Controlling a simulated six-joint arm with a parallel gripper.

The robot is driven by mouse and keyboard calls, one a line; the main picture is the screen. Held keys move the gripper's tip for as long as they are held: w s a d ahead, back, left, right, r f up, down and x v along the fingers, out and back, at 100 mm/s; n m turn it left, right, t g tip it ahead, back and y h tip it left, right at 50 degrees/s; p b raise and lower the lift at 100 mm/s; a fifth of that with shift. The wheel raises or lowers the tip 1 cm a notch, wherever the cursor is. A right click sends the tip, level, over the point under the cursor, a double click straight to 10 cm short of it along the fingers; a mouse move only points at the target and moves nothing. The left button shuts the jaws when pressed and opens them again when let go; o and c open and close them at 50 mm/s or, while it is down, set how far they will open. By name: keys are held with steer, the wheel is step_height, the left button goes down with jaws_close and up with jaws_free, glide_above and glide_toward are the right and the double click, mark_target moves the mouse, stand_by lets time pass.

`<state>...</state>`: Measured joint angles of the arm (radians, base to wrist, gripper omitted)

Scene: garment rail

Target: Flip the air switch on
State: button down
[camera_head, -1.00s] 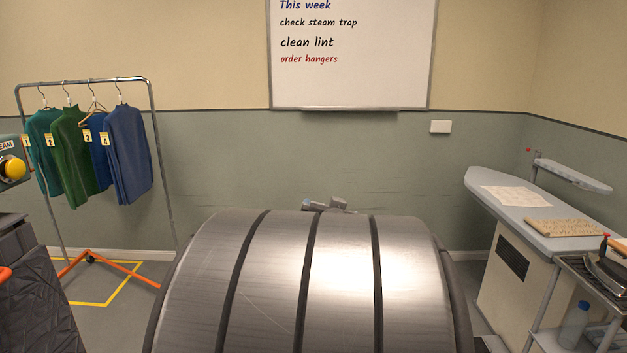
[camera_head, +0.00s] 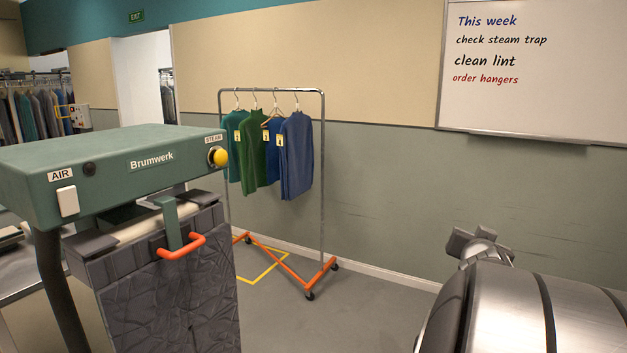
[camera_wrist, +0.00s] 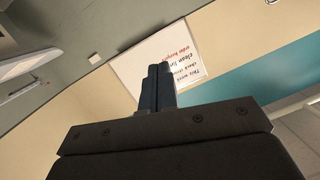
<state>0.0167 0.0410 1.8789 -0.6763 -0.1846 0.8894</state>
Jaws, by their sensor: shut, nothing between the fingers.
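The air switch (camera_head: 68,202) is a white rocker on the front of a green machine head, under a label reading AIR (camera_head: 60,174). A dark round lamp (camera_head: 89,169) sits beside the label. I cannot tell from here which way the rocker is set. My gripper (camera_wrist: 158,70) shows in the wrist view with its two fingers together and nothing between them. It points up toward the whiteboard, apart from the switch. The switch is not in the wrist view.
The green Brumwerk machine (camera_head: 150,158) carries a yellow STEAM button (camera_head: 218,157) and an orange handle (camera_head: 182,247). A garment rail (camera_head: 322,180) with several garments stands behind it. A whiteboard (camera_head: 540,70) hangs at right. The floor (camera_head: 345,320) in the middle is clear.

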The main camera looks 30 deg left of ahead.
mark_target(67, 196)
steer(key=s+a+r+n+g+y, duration=0.1)
steer(key=s+a+r+n+y, duration=0.25)
steer(key=s+a, duration=0.45)
steer(key=s+a+r+n+g+y, duration=0.1)
steer(key=s+a+r+n+y, duration=0.2)
steer(key=a, duration=0.9)
steer(key=s+a+r+n+g+y, duration=0.1)
steer(key=s+a+n+y, duration=0.2)
steer(key=s+a+y, duration=0.5)
steer(key=s+a+r+n+g+y, duration=0.1)
steer(key=s+a+n+g, duration=0.2)
steer(key=s, duration=0.6)
steer(key=s+a+r+n+g+y, duration=0.1)
steer(key=s+a+r+n+g, duration=0.1)
steer(key=s, duration=0.7)
steer(key=s+a+r+n+g+y, duration=0.1)
steer(key=s+a+n+g, duration=0.4)
steer(key=s, duration=0.5)
steer(key=a+r+g, duration=0.1)
steer(key=g, duration=0.1)
steer(key=shift+r+g, duration=0.25)
steer(key=shift+g, duration=0.05)
steer(key=shift+a+y, duration=0.25)
steer(key=a, duration=0.4)
steer(key=a+r, duration=0.1)
steer(key=a, duration=0.8)
steer(key=shift+r, duration=0.4)
steer(key=shift+a, duration=0.3)
